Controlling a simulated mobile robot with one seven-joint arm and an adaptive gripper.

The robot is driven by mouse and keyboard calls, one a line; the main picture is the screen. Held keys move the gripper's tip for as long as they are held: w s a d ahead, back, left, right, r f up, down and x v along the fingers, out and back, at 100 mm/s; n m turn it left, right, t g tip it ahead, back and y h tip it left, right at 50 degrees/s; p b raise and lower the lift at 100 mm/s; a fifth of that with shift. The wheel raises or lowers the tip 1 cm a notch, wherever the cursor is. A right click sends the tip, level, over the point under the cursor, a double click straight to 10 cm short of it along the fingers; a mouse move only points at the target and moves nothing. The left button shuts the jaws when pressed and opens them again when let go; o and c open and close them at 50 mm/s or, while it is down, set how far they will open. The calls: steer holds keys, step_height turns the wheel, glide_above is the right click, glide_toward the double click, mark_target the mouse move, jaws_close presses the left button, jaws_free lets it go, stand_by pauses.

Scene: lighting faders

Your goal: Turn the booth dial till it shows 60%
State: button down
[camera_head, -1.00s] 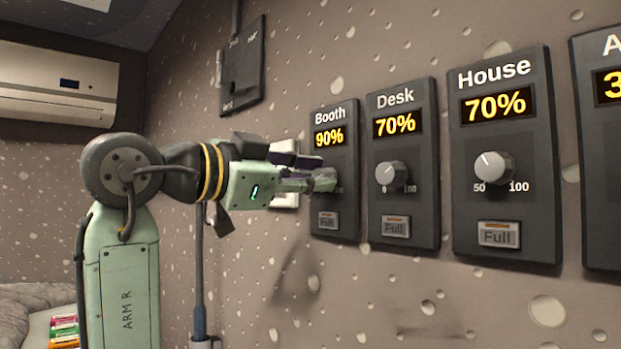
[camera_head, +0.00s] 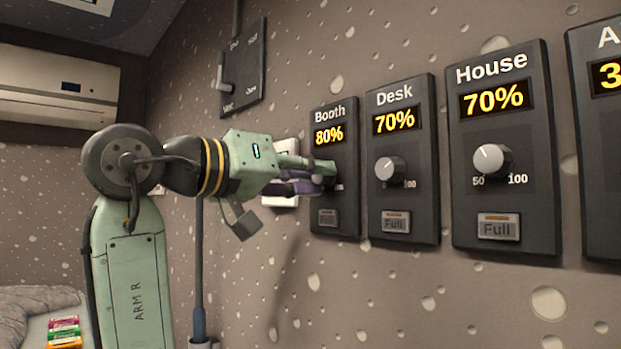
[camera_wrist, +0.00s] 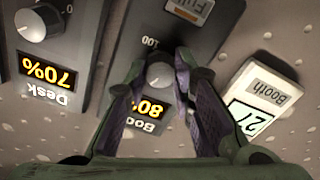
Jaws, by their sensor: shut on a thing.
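The booth panel (camera_head: 342,215) is a dark plate on the wall at the centre of the head view, and its display (camera_head: 329,135) reads 80%. Its round grey dial (camera_wrist: 160,75) shows between my fingertips in the wrist view, where the panel appears upside down. My gripper (camera_head: 325,172) is shut on the dial, one finger on each side, and hides most of it in the head view. The Full button (camera_head: 328,218) sits below the dial, clear of the fingers.
The Desk panel (camera_head: 395,150) and the House panel (camera_head: 507,215), both at 70%, stand close to the right, with protruding dials. A switch plate (camera_head: 244,75) is above left.

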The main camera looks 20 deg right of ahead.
steer(key=n+b, duration=0.6)
steer(key=n, duration=1.4)
stand_by(0.4)
steer(key=c, duration=1.4)
jaws_free()
steer(key=shift+o, duration=0.2)
steer(key=v, duration=1.2)
steer(key=shift+w, duration=0.1)
